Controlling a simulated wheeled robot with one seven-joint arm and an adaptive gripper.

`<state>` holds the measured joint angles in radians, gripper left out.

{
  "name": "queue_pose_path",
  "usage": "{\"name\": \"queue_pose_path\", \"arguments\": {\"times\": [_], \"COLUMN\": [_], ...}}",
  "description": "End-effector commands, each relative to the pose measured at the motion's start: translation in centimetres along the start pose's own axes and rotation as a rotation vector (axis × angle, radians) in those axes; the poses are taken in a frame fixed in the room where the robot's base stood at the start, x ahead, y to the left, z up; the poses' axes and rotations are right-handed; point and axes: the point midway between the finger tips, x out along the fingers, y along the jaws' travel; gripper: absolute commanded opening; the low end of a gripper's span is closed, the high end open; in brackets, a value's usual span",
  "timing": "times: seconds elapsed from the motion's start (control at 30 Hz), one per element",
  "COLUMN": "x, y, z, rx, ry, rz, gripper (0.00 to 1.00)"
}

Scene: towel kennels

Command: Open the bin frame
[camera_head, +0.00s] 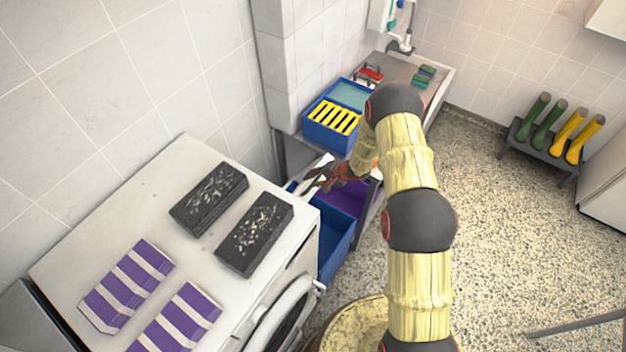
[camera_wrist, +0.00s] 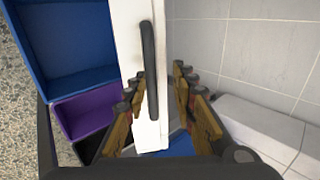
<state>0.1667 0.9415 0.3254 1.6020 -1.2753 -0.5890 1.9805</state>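The bin frame shows in the wrist view as a white upright panel (camera_wrist: 127,40) with a dark bar handle (camera_wrist: 149,62), with a blue bin (camera_wrist: 65,45) and a purple bin (camera_wrist: 85,112) to its left. In the head view the blue bin (camera_head: 337,238) and purple bin (camera_head: 343,203) sit low beside the white machine, partly behind my arm. My gripper (camera_wrist: 159,76) is open, its fingers apart on either side of the handle's lower part; contact cannot be told. In the head view my gripper (camera_head: 322,178) is just above the bins.
A blue crate (camera_head: 331,127) and a sink (camera_head: 425,62) are behind. A boot rack (camera_head: 545,150) stands right. Speckled floor is open in between.

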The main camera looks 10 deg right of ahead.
Motion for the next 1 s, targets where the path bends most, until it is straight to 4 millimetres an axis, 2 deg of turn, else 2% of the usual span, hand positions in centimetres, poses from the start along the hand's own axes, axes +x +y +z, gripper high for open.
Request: {"name": "queue_pose_path", "arguments": {"times": [0.3,0.5,0.7,1.0], "x": [-6.2,-9.5,-11.1,-11.3], "y": [-0.2,-0.1,0.0,0.0], "z": [-0.2,-0.2,-0.1,-0.1], "rx": [0.001,0.000,0.000,0.000], "ry": [0.005,0.004,0.002,0.001], "rz": [-0.003,-0.002,-0.001,-0.001], "gripper": [0.26,0.26,0.26,0.26]}}
